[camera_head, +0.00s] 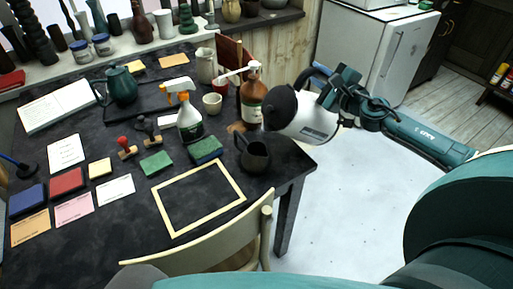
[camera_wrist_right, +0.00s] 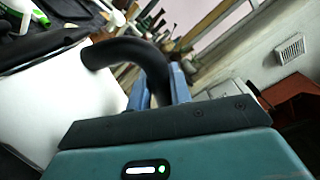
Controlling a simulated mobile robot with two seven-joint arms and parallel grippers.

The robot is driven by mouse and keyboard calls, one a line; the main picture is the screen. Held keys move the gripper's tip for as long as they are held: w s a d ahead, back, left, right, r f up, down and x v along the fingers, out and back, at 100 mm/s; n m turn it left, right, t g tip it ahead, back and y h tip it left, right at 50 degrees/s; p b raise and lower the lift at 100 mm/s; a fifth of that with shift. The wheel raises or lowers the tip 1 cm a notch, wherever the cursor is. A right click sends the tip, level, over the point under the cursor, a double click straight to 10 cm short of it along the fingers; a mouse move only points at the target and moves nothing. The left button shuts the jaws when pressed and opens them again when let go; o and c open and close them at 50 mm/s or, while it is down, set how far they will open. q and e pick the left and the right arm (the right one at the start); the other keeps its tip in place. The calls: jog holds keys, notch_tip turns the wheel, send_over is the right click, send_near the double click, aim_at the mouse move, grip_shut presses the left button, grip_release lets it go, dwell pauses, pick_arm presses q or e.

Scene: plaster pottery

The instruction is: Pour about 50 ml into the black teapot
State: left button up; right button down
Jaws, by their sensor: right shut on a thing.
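A white kettle (camera_head: 303,121) with a black top is in my right gripper (camera_head: 325,78), tipped over to the left beyond the table's right side. In the right wrist view, the gripper's blue fingers (camera_wrist_right: 178,84) are shut on the kettle's black handle (camera_wrist_right: 135,55), and its white body (camera_wrist_right: 65,95) fills the left. The black teapot (camera_head: 257,158) stands upright near the table's right edge, below and left of the kettle. Its inside is too dark to read, and no stream of liquid can be made out. My left gripper is not in view.
A brown pump bottle (camera_head: 252,100) and a spray bottle (camera_head: 188,122) stand close behind and left of the teapot. A green sponge block (camera_head: 206,150), a pale frame (camera_head: 199,199) and a chair (camera_head: 215,245) are nearby. A dark green teapot (camera_head: 122,86) stands farther left.

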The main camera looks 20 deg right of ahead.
jog(key=shift+w+d+m, duration=0.1)
jog(key=shift+d+m, duration=0.4)
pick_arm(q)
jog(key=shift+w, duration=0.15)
pick_arm(e)
jog(key=shift+r, duration=0.15)
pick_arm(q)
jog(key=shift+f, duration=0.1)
